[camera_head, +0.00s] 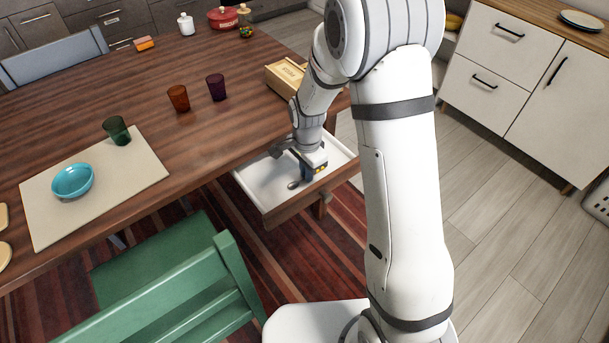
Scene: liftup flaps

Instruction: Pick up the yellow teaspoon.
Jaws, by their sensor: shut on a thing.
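My gripper (308,176) points down into the open table drawer (260,170), low over its white floor. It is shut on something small. A small patch of yellow shows at the fingers, which I take to be the yellow teaspoon (320,171); most of it is hidden by the gripper. A dark grey spoon-like piece (293,185) lies on the drawer floor just left of the fingers. I cannot tell whether the held thing still touches the floor.
The drawer's walls and wooden front surround my gripper. The wooden table (215,130) carries a wooden box (285,78), two cups, a dark green glass (117,131) and a blue bowl (72,181) on a mat. A green chair (180,290) stands at front left.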

